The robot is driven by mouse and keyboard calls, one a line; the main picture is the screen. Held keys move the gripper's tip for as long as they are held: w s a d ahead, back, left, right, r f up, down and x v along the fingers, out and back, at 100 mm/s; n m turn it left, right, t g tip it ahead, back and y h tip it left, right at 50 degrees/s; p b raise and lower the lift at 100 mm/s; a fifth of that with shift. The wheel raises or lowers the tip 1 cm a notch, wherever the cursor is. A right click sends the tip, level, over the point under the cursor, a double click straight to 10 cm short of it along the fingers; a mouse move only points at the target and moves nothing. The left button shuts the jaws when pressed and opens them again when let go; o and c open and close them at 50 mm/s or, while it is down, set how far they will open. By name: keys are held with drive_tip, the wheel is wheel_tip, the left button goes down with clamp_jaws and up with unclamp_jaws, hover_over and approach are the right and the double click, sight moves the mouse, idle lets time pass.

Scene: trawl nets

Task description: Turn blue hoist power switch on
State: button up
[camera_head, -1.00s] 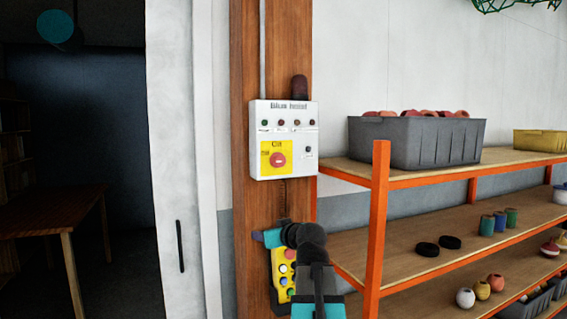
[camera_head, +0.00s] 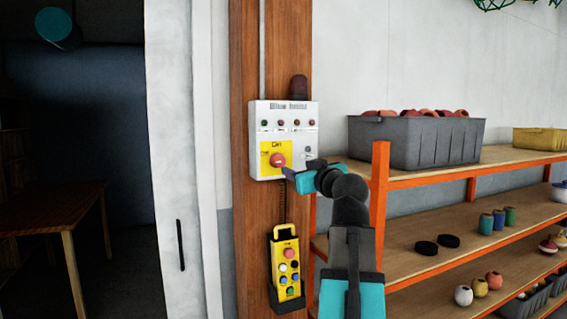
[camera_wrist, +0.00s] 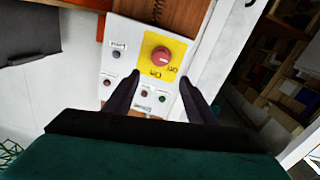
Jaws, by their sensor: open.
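The blue hoist control box (camera_head: 259,143) is a white panel on the wooden post, with small coloured lights in a row. Its red rotary switch (camera_head: 277,160) sits on a yellow plate; in the wrist view the red knob (camera_wrist: 161,57) is near the top middle. My gripper (camera_head: 287,174) is just below and right of the switch in the head view. In the wrist view its two dark fingers (camera_wrist: 160,82) are spread apart with nothing between them, pointing toward the knob. I cannot tell whether a finger touches the panel.
A yellow pendant control (camera_head: 286,265) with several buttons hangs in a holder on the post below the box. An orange-framed shelf (camera_head: 378,215) stands close on the right, holding a grey crate (camera_head: 420,148) of floats. A dark doorway opens at left.

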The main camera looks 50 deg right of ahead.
sight(281, 161)
drive_tip(key=p+x, duration=0.4)
drive_tip(key=x, duration=0.8)
drive_tip(key=shift+p+x, duration=0.35)
drive_tip(key=shift+x, duration=0.55)
